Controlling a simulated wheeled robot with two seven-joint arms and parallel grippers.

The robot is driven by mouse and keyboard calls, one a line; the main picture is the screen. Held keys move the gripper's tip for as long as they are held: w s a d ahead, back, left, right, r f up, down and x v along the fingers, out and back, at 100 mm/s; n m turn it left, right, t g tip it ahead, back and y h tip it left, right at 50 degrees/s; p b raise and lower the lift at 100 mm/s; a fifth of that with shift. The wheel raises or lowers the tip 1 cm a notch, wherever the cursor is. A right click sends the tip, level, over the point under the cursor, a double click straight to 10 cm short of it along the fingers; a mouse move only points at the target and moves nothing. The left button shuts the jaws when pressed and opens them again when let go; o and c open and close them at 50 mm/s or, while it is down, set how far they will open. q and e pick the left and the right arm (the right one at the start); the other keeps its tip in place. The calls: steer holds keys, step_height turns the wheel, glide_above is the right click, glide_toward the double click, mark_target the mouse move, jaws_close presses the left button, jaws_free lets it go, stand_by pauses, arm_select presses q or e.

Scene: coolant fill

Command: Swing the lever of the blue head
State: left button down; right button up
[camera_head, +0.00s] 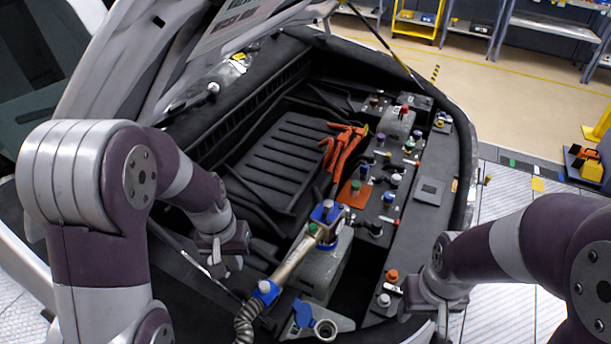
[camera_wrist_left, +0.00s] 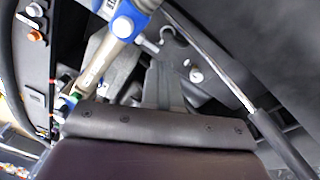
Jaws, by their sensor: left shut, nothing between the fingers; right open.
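The blue head (camera_head: 327,213) sits at the upper end of a beige filler tube, on a grey reservoir, in the head view. A green knob (camera_head: 313,229) is beside it; I cannot clearly make out a separate lever. The tube (camera_head: 292,258) runs down left to a blue collar (camera_head: 265,289), which also shows in the left wrist view (camera_wrist_left: 122,27). My left gripper (camera_head: 224,262) is shut and empty, left of the tube and apart from the blue head. My right gripper (camera_head: 432,310) is open at the right edge of the bay, its fingers partly hidden.
A blue cap (camera_head: 303,313) lies beside an open filler neck (camera_head: 325,329). Red-orange clamp pliers (camera_head: 343,150) lie farther back. Several coloured caps stand along the right side. The raised hood (camera_head: 130,75) overhangs the left.

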mark_target(330, 201)
arm_select(q)
steer(key=w+d+r+m+t+h+p, duration=0.1)
steer(key=w+d+r+m+h, duration=0.15)
steer(key=w, duration=0.55)
steer(key=w+d+r+m+h+p, duration=0.1)
steer(key=w+d, duration=0.2)
steer(key=w, duration=0.4)
steer(key=w+d+r+m+t+h+p, duration=0.1)
steer(key=w+d+r+h, duration=0.1)
steer(key=w, duration=0.6)
steer(key=w+d+f, duration=0.1)
steer(key=d+f, duration=0.6)
steer(key=d, duration=0.2)
steer(key=shift+d+f, duration=0.3)
steer(key=shift+d, duration=0.05)
arm_select(e)
steer(key=r, duration=0.3)
steer(key=shift+s+r, duration=0.2)
steer(key=shift+s, duration=0.05)
arm_select(q)
steer(key=shift+w, duration=0.1)
arm_select(e)
steer(key=shift+f, duration=0.1)
